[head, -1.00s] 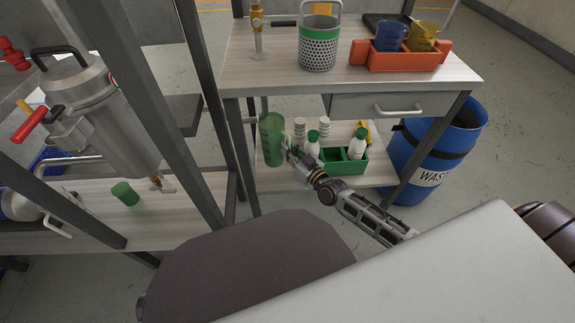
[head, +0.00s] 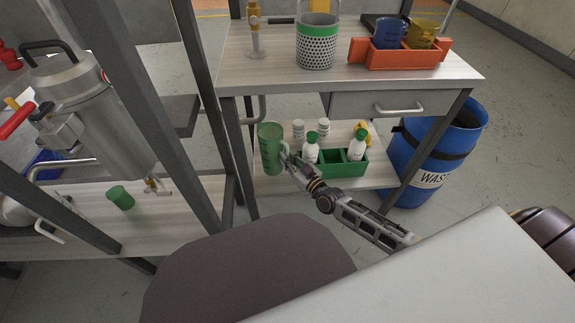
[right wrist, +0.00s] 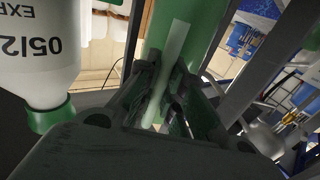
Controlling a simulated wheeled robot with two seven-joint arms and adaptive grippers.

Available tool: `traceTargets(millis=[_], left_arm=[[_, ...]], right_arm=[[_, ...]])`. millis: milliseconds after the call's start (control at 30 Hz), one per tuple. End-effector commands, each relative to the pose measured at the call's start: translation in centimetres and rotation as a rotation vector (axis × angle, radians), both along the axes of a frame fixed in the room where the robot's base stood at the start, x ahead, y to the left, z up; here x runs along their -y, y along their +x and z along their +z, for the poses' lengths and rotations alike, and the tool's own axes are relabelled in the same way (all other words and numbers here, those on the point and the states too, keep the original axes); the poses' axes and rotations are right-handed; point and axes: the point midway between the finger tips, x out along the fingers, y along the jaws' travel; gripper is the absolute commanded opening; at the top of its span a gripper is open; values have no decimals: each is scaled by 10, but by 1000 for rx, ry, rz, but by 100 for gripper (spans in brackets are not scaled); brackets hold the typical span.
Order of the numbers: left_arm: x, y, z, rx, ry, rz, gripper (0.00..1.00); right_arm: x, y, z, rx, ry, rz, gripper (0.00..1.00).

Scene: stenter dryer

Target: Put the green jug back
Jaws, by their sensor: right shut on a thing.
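The green jug (head: 270,148) is upright at the left end of the lower shelf of the workbench. My right gripper (head: 286,160) is shut on the jug, on its right side, at what looks like its handle. In the right wrist view the two fingers (right wrist: 165,100) close around a green strip in front of the jug's green body (right wrist: 188,30). Whether the jug's base touches the shelf I cannot tell. My left gripper is not in view.
A green caddy (head: 343,167) with white, green-capped bottles (head: 311,148) stands just right of the jug. White containers (head: 298,129) are behind. The lower shelf (head: 270,184) has a bare front edge. An orange tray (head: 400,62) with blue and yellow jugs is above.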

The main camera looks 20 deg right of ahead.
Motion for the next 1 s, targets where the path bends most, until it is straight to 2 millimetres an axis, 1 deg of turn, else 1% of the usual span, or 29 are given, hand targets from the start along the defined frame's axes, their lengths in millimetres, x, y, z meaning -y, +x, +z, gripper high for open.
traceTargets(millis=[200,333,500,900,933,1000], left_arm=[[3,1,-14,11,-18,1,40],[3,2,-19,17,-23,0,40],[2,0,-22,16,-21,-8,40],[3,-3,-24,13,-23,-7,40],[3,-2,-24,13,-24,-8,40],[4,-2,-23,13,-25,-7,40]], right_arm=[[1,1,-20,1,-2,0,0],[0,0,-28,1,-2,0,0],[1,0,-32,1,-1,-1,0],[1,0,-34,0,-1,-1,0],[1,0,-35,-1,-1,-1,11],[1,0,-34,-1,-1,-1,20]])
